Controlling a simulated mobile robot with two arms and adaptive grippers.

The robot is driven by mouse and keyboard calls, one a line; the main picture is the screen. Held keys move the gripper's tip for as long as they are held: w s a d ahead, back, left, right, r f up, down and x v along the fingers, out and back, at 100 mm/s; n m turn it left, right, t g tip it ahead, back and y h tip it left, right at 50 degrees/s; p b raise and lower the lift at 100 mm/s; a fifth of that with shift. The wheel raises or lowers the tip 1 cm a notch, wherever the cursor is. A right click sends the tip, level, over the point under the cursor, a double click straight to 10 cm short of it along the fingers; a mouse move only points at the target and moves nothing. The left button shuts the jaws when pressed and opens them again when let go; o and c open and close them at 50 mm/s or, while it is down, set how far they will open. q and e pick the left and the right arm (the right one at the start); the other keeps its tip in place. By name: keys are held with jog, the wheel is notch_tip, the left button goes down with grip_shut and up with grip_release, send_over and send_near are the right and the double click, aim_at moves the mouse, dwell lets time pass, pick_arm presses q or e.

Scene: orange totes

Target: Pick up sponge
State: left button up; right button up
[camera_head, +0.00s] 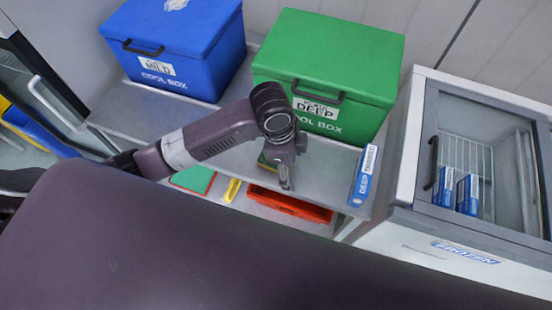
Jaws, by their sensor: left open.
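A small green and yellow block that looks like the sponge (265,160) lies on the grey shelf in front of the green cool box. It is partly hidden behind my left gripper (286,183). My left arm comes in from the left, and its gripper points down just right of the block, near the shelf's front edge. The gripper is open, with nothing visible between its fingers. I cannot tell whether it touches the block. My right gripper is not in view.
A blue cool box (175,50) and a green cool box (335,55) stand at the back of the shelf (225,165). A blue "DEEP" package (364,175) stands at its right end. An orange-red tote (290,205) is below. A white freezer (405,245) borders the right.

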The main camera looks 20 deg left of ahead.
pick_arm(q)
jog(key=w+a, duration=0.1)
jog(key=a, duration=0.1)
jog(key=w+a+r+m+y, duration=0.1)
jog(key=a, duration=0.1)
jog(key=w+a+m+y, duration=0.1)
jog(key=w+a, duration=0.1)
jog(key=shift+r+g, duration=0.15)
jog(key=shift+g, duration=0.25)
jog(key=shift+w+a, duration=0.1)
jog(key=shift+a, duration=0.05)
jog(key=f+p, duration=0.1)
jog(key=f, duration=0.3)
jog(key=f+p, duration=0.1)
jog(key=f, duration=0.2)
jog(key=shift+w+f, duration=0.2)
jog(key=shift+f, duration=0.15)
jog(key=c, duration=0.8)
